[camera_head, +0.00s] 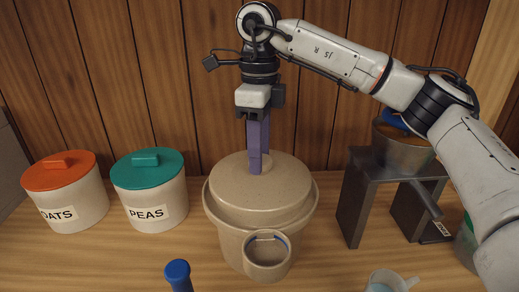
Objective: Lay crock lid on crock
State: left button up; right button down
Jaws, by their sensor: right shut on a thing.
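The tan speckled crock (231,240) stands upright on the wooden counter in the middle of the view. The round tan crock lid (235,192) is over its mouth, roughly level, with the crock's rim showing around it at the left and right. I cannot tell whether the lid touches the crock or hangs just above it. My right gripper (260,165) points straight down and its purple fingers are shut on the knob at the lid's centre, which they mostly hide. My left gripper is not in view.
An oats jar (78,206) with an orange lid and a peas jar (155,207) with a teal lid stand left. A small tan cup (267,266) stands before the crock, near a blue-topped object (177,271). A grey stand (356,205) holds a metal pot (401,151) at right.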

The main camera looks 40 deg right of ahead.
jog(key=shift+f+b, duration=0.3)
jog(key=shift+f, duration=0.25)
dwell(0.6)
jog(key=c, duration=1)
grip_release()
notch_tip(320, 180, up, 10)
jog(key=shift+r+p, duration=0.15)
jog(key=shift+p, duration=0.9)
